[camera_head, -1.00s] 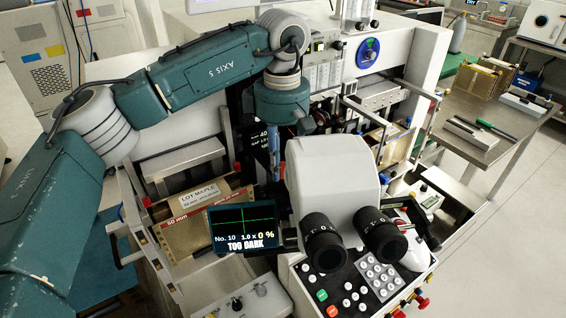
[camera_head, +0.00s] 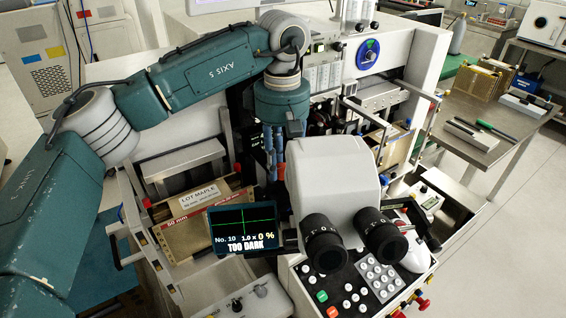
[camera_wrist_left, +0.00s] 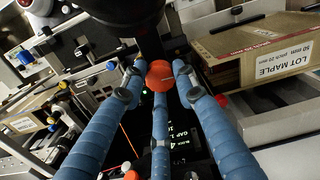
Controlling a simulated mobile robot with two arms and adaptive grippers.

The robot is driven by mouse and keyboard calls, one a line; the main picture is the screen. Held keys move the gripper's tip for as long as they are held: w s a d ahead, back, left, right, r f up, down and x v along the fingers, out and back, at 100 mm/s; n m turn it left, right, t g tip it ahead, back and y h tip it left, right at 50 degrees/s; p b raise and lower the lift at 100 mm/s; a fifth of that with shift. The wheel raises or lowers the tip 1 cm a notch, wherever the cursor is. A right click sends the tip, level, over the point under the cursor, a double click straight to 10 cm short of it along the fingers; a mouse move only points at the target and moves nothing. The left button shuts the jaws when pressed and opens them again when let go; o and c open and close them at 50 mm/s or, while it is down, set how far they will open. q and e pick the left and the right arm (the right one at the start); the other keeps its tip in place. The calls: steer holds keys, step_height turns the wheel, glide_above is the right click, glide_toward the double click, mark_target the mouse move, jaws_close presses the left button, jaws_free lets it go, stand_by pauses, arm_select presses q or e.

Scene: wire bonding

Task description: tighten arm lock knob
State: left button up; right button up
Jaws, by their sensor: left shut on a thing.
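An orange-red round knob (camera_wrist_left: 160,76), the only candidate in view for the arm lock knob, shows in the left wrist view beneath a dark cylindrical part. My left gripper (camera_wrist_left: 159,80) has its blue fingers closed around this knob, with the tips at its sides. In the head view my left gripper (camera_head: 274,172) points down behind the white microscope (camera_head: 332,177). The knob and the fingertips are hidden there. My right gripper is in neither view.
A small screen (camera_head: 244,228) reading "TOO DARK" stands left of the microscope eyepieces. The LOT MAPLE box (camera_head: 190,240) is left of it. A keypad panel (camera_head: 362,290) is in front. Machine parts crowd the gripper closely; a steel side table (camera_head: 490,140) is at right.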

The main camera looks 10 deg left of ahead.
mark_target(280, 166)
arm_select(q)
steer(key=o, duration=1)
steer(key=shift+w+a+r, duration=0.15)
steer(key=shift+w+r, duration=0.05)
steer(key=shift+r, duration=0.1)
steer(key=shift+c, duration=0.2)
steer(key=shift+o, duration=1)
steer(key=shift+s+f, duration=0.1)
steer(key=shift+f, duration=0.05)
step_height(280, 166, up, 12)
steer(key=shift+a, duration=0.1)
